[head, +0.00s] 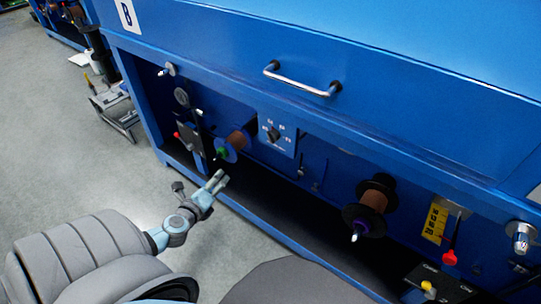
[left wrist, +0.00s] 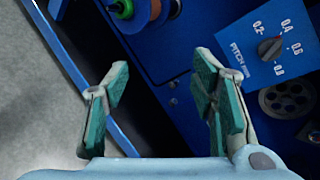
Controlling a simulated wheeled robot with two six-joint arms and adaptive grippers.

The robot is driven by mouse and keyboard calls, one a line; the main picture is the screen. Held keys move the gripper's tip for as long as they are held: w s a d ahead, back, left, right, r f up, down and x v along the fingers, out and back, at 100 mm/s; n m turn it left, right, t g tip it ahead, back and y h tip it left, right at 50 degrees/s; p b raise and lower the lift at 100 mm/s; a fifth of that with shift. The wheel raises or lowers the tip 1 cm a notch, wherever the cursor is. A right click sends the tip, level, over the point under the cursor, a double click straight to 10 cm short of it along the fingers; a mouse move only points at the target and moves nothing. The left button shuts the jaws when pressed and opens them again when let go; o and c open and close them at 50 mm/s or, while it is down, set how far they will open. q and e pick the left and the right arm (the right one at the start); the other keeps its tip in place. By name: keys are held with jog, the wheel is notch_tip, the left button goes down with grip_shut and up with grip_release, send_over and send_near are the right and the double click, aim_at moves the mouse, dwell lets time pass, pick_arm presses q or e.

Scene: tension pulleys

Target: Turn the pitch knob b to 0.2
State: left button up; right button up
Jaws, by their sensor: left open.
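The pitch knob (head: 273,134) is a small dark knob on a light blue plate, set in the blue machine marked B. In the left wrist view the knob (left wrist: 268,48) sits at the upper right, ringed by 0.2, 0.4, 0.6 and 0.8 beside the word PITCH. Its pointer seems to face the 0.4 side, but it is too small to read exactly. My left gripper (head: 220,181) is open and empty, in front of the machine, below and left of the knob. In the left wrist view the open fingers (left wrist: 160,76) are apart from the plate. My right gripper is not in view.
A brown spool with a green tip (head: 223,152) sticks out left of the plate, near my left gripper. A larger brown spool (head: 374,201) stands out to the right. A metal handle (head: 302,79) is above. Open grey floor (head: 70,150) lies at the left.

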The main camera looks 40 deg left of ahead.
pick_arm(q)
jog(key=w+d+r+m+t+h+b, duration=0.1)
jog(key=w+d+r+m+t+b, duration=0.15)
jog(key=w+m, duration=0.2)
jog(key=m+t+h+b, duration=0.2)
jog(key=m+t+h, duration=0.1)
jog(key=m, duration=0.2)
send_near(270, 140)
jog(key=w, duration=0.9)
jog(key=shift+w+a+r+p, duration=0.2)
jog(key=shift+w+a+p, duration=0.2)
jog(key=c, duration=1.2)
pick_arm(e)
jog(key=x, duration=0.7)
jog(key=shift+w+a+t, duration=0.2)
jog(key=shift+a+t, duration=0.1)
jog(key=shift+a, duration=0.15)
